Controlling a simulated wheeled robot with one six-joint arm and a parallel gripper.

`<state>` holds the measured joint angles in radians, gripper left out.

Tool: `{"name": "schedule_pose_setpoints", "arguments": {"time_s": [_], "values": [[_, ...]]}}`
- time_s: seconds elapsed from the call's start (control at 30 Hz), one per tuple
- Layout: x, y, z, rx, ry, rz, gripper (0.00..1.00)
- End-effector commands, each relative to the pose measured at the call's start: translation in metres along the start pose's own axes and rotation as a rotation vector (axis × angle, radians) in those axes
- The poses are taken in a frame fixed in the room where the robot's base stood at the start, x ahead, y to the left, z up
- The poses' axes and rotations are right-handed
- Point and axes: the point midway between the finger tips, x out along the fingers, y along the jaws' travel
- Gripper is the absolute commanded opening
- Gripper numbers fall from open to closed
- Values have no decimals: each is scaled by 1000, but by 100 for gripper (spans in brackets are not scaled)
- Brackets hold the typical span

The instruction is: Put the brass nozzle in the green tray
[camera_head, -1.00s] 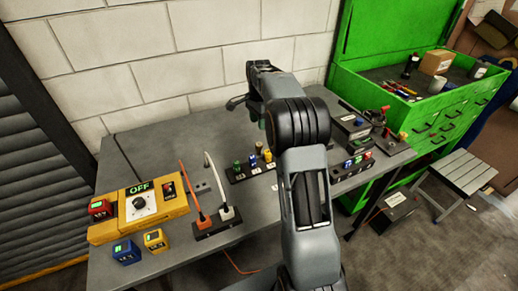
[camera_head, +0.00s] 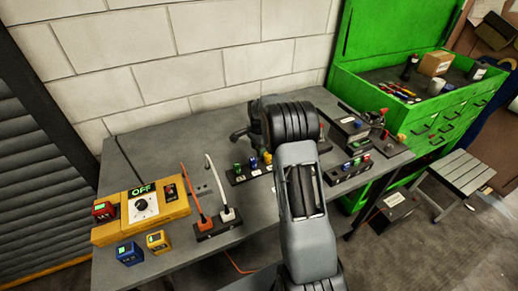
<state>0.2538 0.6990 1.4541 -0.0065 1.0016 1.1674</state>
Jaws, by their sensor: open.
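A small yellow piece (camera_head: 267,158), possibly the brass nozzle, stands in a dark rack (camera_head: 236,180) beside a blue piece (camera_head: 252,163) and a green piece (camera_head: 237,168). I cannot tell for sure that it is brass. My gripper (camera_head: 239,134) is open, behind and above this rack on the left of my arm, and partly hidden by the wrist. No separate green tray is clear; a green tool chest (camera_head: 430,130) with an open top stands at the right. My arm hides part of the bench behind it.
On the grey bench (camera_head: 170,150) are a yellow control box (camera_head: 110,232) reading OFF, red, blue and yellow cubes, and a socket strip (camera_head: 218,226) with orange and white cables. A second rack (camera_head: 345,175) with coloured pieces is right of my arm. The bench's back left is clear.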

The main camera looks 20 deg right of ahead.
Motion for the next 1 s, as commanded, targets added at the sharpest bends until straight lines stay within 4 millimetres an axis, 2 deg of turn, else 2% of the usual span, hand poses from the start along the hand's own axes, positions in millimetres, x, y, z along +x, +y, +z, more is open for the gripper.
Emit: {"name": "schedule_pose_setpoints", "arguments": {"time_s": [0.13,0.37,0.8,1.0], "values": [[10,0,0,0,0,1,44],[12,0,0,0,0,0,44],[11,0,0,0,0,-1,4],[10,0,0,0,0,-1,3]]}}
